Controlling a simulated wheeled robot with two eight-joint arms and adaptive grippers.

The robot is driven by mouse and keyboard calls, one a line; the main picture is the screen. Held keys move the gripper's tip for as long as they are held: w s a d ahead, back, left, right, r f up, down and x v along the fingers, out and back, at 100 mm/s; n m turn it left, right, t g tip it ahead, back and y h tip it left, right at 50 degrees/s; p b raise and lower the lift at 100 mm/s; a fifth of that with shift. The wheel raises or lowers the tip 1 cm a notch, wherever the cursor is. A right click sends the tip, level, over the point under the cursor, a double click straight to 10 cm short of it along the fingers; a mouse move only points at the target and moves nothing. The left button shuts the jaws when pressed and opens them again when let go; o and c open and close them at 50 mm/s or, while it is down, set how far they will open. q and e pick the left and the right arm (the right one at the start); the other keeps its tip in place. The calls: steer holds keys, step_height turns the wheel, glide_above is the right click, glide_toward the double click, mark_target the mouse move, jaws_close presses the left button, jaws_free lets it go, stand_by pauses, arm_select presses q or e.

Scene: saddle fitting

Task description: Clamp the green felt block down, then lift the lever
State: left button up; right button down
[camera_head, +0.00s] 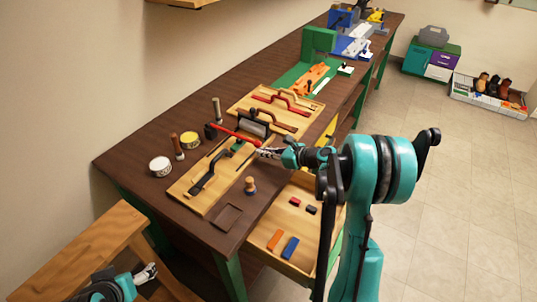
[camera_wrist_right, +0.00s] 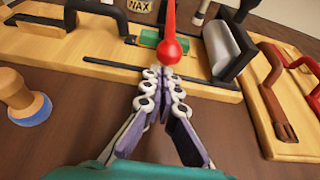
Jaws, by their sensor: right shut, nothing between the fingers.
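The green felt block (camera_wrist_right: 149,38) sits on a wooden board (camera_head: 192,198) and is partly hidden by the red lever (camera_head: 232,133). The lever crosses above the board, and its red ball end (camera_wrist_right: 170,50) points toward my right gripper. My right gripper (camera_wrist_right: 155,73) is shut and empty, its fingertips just short of the ball; I cannot tell whether they touch it. It also shows in the head view (camera_head: 262,153). A grey roller (camera_wrist_right: 220,48) stands right of the block. My left gripper (camera_head: 147,273) is at the lower left, away from the board; its fingers are too small to judge.
A wooden peg (camera_head: 250,186) stands before the board. A wax tin (camera_head: 190,140), a white tin (camera_head: 159,166) and upright handled tools stand behind it. A second board with red handles (camera_head: 286,112) lies beyond. An open drawer (camera_head: 290,253) holds coloured blocks below.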

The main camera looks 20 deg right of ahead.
steer(key=shift+r, duration=0.15)
steer(key=w+a+r+g+h+p, duration=0.1)
steer(key=w+r+g+h+p, duration=0.15)
steer(key=r+p, duration=0.6)
steer(key=w+a+r+g+h+p, duration=0.15)
steer(key=r+g+p, duration=0.25)
steer(key=r+p, duration=0.5)
steer(key=w+a+r+g+h+p, duration=0.1)
steer(key=w+a+r+g+p, duration=0.1)
steer(key=w+a+r+p, duration=0.6)
steer(key=w+r+p, duration=0.1)
steer(key=w, duration=0.3)
steer(key=shift+h+p, duration=0.3)
steer(key=shift+p, duration=0.1)
